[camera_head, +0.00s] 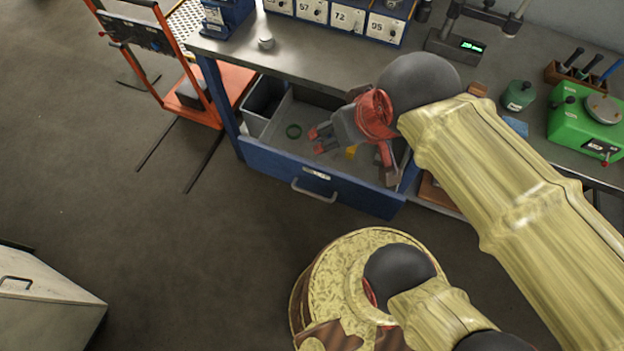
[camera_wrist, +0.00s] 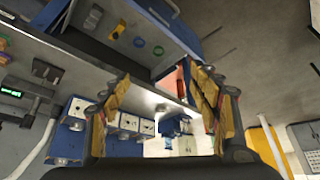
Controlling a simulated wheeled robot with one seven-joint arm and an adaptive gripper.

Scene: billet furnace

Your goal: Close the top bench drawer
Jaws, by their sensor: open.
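The top bench drawer (camera_head: 270,165) is blue and stands pulled out from under the grey bench top (camera_head: 325,70). Its front carries a pale bar handle (camera_head: 315,192) and a label. Inside lie a green ring (camera_head: 293,131), a yellow piece (camera_head: 351,151) and other small items. My gripper (camera_head: 352,156) shows over the drawer opening, behind the drawer front, with its fingers spread and nothing between them. How far it reaches down into the drawer is unclear. In the wrist view my gripper (camera_wrist: 160,97) is open, and the drawer's contents show beyond it, at the top.
A row of numbered blue boxes (camera_head: 345,18) stands at the back of the bench. A green device (camera_head: 588,125) sits at its right. An orange trolley (camera_head: 215,88) stands left of the bench. The floor before the drawer is mostly clear; a pale cabinet (camera_head: 45,300) is lower left.

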